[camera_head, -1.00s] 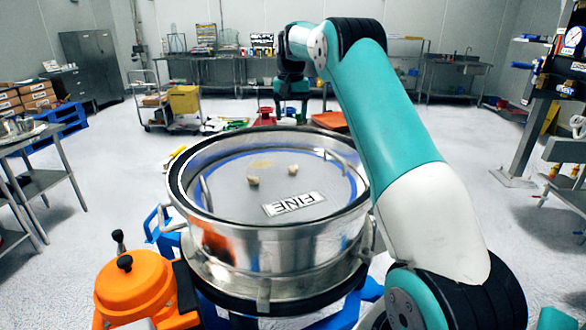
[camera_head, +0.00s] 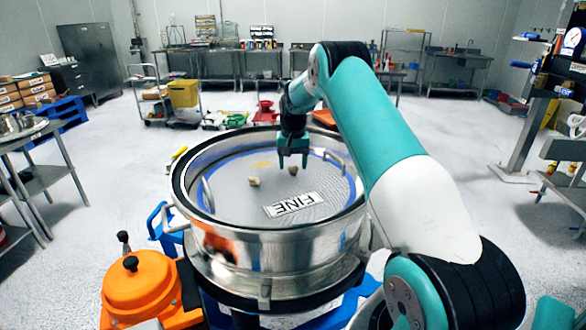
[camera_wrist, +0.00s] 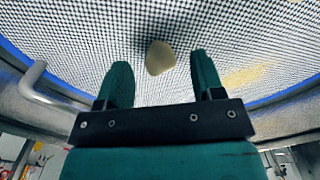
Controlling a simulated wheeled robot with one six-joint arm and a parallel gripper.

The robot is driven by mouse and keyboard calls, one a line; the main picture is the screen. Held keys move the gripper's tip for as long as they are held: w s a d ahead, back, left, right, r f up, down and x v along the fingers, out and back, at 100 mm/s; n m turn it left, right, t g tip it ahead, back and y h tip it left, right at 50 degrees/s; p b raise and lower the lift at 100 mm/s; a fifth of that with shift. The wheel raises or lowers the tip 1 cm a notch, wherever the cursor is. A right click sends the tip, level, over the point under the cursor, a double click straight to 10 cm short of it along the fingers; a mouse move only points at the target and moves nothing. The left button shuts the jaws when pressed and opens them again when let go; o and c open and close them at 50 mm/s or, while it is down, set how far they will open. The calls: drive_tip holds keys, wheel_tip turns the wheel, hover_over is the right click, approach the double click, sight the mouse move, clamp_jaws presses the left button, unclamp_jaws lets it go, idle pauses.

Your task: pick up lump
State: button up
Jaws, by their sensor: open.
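Two small beige lumps lie on the mesh inside the round steel sifter (camera_head: 262,258). One lump (camera_head: 254,182) is left of centre, and the other lump (camera_head: 293,170) is right of it, beneath my gripper. My gripper (camera_head: 292,168) points down over the sifter's far part. In the wrist view my gripper (camera_wrist: 158,75) is open, with teal fingers apart, and one lump (camera_wrist: 159,58) shows between and just beyond the fingertips. The fingers do not visibly grip it. The exact height above the mesh is hard to tell.
The sifter's raised steel rim (camera_head: 180,190) surrounds the mesh. A handle (camera_wrist: 34,80) stands inside the wall in the wrist view. A FINE label (camera_head: 291,205) and a yellowish powder patch (camera_wrist: 245,75) lie on the mesh. An orange unit (camera_head: 140,286) stands at front left.

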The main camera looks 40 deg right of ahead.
drive_tip(key=shift+f, duration=1.15)
drive_tip(key=c, duration=1)
drive_tip(key=shift+r, duration=0.15)
